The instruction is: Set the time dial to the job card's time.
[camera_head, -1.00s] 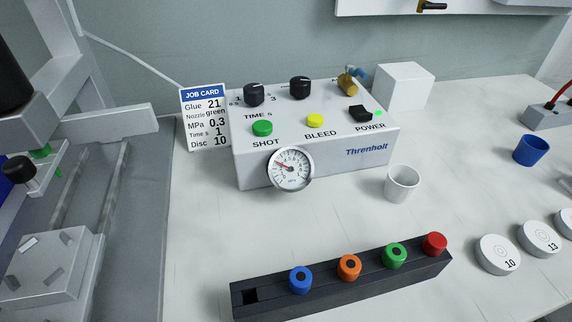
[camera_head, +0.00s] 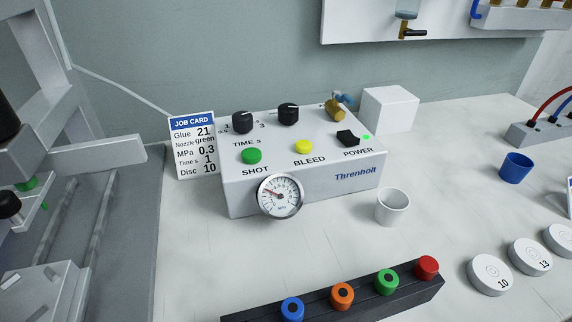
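The white job card (camera_head: 194,147) stands at the left of the dispenser box and reads Glue 21, Nozzle green, MPa 0.3, Time s 1, Disc 10. The time dial (camera_head: 242,122) is a black knob at the top left of the white dispenser box (camera_head: 336,192), above the label "TIME s". Its scale shows 1 and 3; the exact pointer setting is too small to read surely. A second black knob (camera_head: 288,113) sits to its right. Neither of my grippers is in view.
The box carries a green SHOT button (camera_head: 252,156), a yellow BLEED button (camera_head: 303,146), a POWER switch (camera_head: 348,137) and a gauge (camera_head: 280,196). A white cup (camera_head: 392,207) and a rack (camera_head: 395,302) with coloured caps stand in front. A grey gantry machine (camera_head: 95,155) is at left.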

